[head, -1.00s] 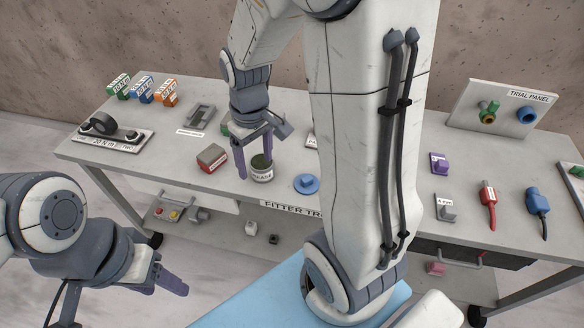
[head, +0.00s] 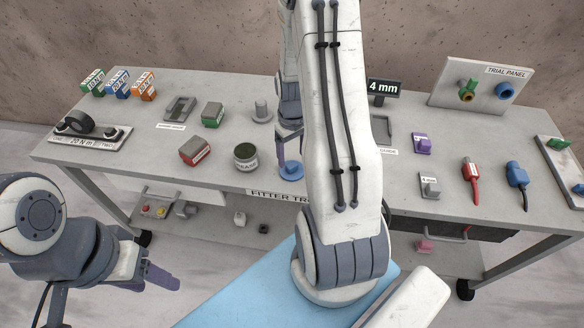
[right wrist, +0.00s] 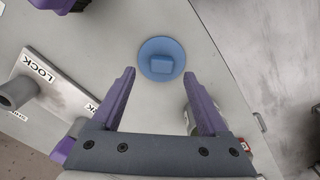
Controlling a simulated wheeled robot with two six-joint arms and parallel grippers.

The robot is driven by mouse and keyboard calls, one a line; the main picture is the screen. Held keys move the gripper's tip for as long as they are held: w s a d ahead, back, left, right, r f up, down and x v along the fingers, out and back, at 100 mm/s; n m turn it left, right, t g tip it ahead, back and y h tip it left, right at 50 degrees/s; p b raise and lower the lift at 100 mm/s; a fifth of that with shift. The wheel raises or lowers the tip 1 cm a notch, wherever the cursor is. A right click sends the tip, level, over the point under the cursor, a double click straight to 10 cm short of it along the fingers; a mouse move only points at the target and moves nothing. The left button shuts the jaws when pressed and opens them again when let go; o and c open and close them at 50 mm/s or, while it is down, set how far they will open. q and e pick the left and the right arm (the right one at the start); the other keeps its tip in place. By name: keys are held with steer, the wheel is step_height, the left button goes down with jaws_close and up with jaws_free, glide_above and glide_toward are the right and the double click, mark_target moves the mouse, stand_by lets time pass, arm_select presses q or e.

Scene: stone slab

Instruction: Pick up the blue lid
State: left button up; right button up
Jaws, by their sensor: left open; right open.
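The blue lid (head: 291,171) is a round disc with a raised knob, flat on the bench near its front edge. My right gripper (head: 288,152) is over it, partly hidden by my arm in the head view. In the right wrist view the lid (right wrist: 161,58) shows just beyond and between the tips of my right gripper (right wrist: 159,75), which is open and empty. My left gripper (head: 159,275) is open and empty, low at the left, off the bench.
The grease can (head: 246,157) stands left of the lid, near a red-labelled box (head: 194,151) and a green box (head: 213,114). Purple (head: 421,144) and grey (head: 429,187) blocks and red (head: 471,175) and blue (head: 516,174) connectors lie to the right.

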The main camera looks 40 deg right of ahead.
mark_target(292, 165)
step_height(292, 165, down, 3)
steer(key=shift+s+a+f, duration=0.1)
steer(key=shift+f, duration=0.1)
jaws_close()
steer(key=shift+r, duration=0.2)
